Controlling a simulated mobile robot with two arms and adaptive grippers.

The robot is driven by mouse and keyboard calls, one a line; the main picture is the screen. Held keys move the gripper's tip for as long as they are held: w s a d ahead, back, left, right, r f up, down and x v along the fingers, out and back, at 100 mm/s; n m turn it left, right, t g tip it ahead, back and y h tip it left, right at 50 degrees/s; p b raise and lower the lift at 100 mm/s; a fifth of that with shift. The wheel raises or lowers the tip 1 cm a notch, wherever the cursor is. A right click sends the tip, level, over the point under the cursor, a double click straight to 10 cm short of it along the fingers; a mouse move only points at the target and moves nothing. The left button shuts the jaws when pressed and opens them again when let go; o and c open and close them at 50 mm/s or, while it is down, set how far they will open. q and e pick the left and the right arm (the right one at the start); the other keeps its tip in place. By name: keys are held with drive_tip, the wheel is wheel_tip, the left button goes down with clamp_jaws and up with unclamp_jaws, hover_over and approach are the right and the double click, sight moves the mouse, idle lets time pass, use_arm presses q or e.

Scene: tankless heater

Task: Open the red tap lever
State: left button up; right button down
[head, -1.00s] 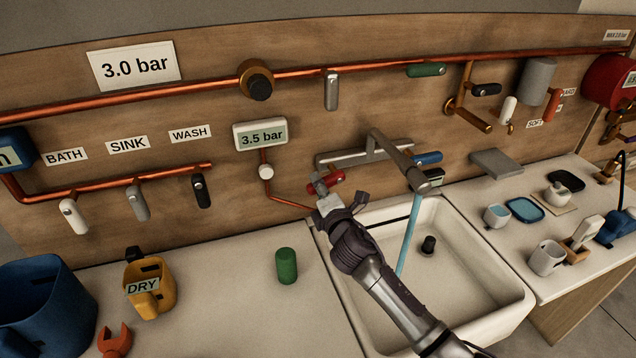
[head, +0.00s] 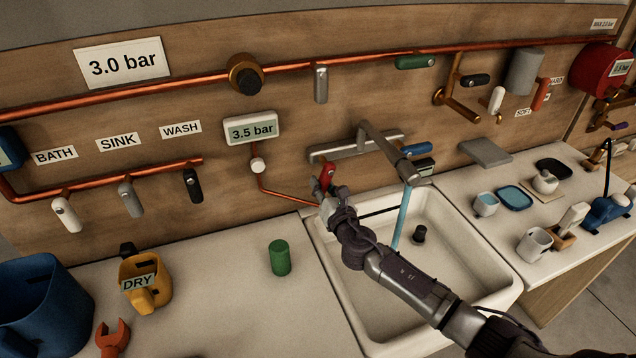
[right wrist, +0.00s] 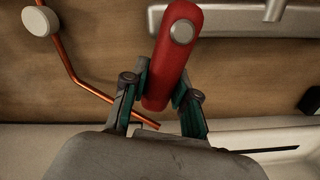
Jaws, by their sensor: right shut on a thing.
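The red tap lever (head: 327,173) is at the left end of the grey wall mixer tap (head: 350,149), above the sink. It points downward, slightly tilted. My right gripper (head: 326,193) is at its lower end. In the right wrist view, the red lever (right wrist: 175,55) hangs from a round grey pivot, and its lower end sits between the fingers of my right gripper (right wrist: 161,96), which are shut on it. A blue stream (head: 403,217) falls from the spout into the sink. My left gripper is out of view.
The white sink (head: 345,318) lies below the tap, with a black plug (head: 419,234) inside. A blue lever (head: 416,149) is at the tap's right end. A green cylinder (head: 280,257) stands on the counter to the left. A gauge (head: 251,129) reads 3.5 bar.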

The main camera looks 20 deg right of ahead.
drive_tip(key=shift+d+f+n+p, duration=0.1)
drive_tip(key=shift+d+n+p, duration=0.25)
drive_tip(key=shift+n, duration=0.65)
drive_tip(key=shift+d+f+n+p, duration=0.15)
drive_tip(key=shift+d+n, duration=0.35)
drive_tip(key=shift+n, duration=0.5)
drive_tip(key=shift+r, duration=0.1)
drive_tip(key=c, duration=0.9)
unclamp_jaws()
drive_tip(key=s, duration=1.2)
drive_tip(key=shift+d, duration=0.25)
